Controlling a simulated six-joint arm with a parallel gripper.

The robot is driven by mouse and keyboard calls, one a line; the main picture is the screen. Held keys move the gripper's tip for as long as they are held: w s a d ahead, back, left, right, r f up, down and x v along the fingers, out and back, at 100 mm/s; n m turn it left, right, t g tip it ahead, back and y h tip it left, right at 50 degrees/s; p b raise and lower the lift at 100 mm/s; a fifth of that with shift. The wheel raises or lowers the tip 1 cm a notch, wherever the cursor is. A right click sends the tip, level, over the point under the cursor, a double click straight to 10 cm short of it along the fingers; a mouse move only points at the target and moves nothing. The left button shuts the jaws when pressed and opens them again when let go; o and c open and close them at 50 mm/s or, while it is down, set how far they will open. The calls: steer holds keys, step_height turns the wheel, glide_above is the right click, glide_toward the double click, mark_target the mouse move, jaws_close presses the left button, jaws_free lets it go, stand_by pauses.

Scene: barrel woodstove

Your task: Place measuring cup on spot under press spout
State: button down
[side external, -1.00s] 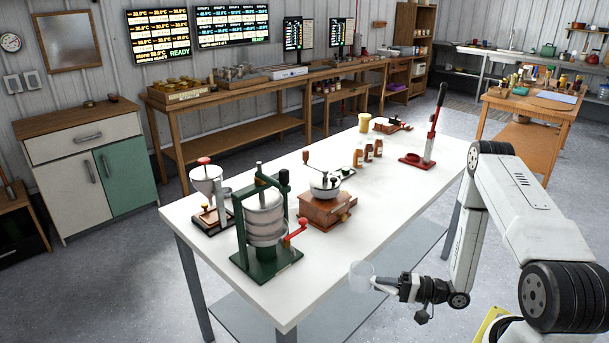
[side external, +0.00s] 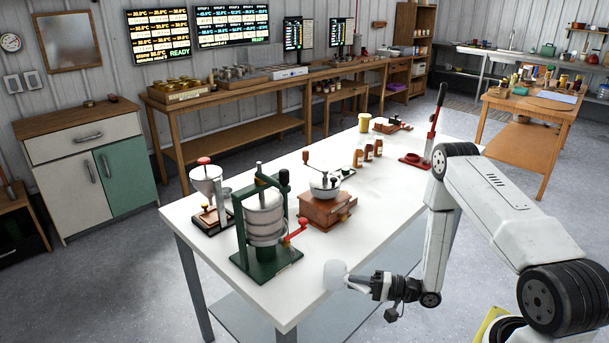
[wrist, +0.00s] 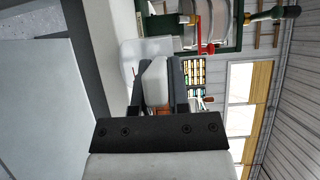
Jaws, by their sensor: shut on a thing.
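The measuring cup (side external: 334,274) is a translucent whitish cup. My gripper (side external: 352,281) is shut on its near side and holds it by the table's front edge. In the wrist view the cup (wrist: 138,52) shows just beyond the fingers of my gripper (wrist: 155,75). The press (side external: 264,220) is a dark green frame with stacked pale round layers and a red-knobbed handle, standing on the table to the left of the cup. Part of it shows at the top of the wrist view (wrist: 205,28). I cannot make out its spout or the spot under it.
The white table (side external: 395,185) also bears a wooden hand grinder (side external: 327,208), a funnel-topped device (side external: 207,190), several small brown bottles (side external: 368,153) and a red-based lever tool (side external: 420,158). The tabletop between the press and the front edge is clear.

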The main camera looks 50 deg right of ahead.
mark_target(338, 279)
steer(key=shift+x, duration=3.45)
steer(key=shift+w+a, duration=0.1)
steer(key=x, duration=0.4)
steer(key=shift+f, duration=0.25)
steer(key=shift+f, duration=0.15)
steer(key=c, duration=0.6)
jaws_free()
steer(key=shift+v, duration=6.05)
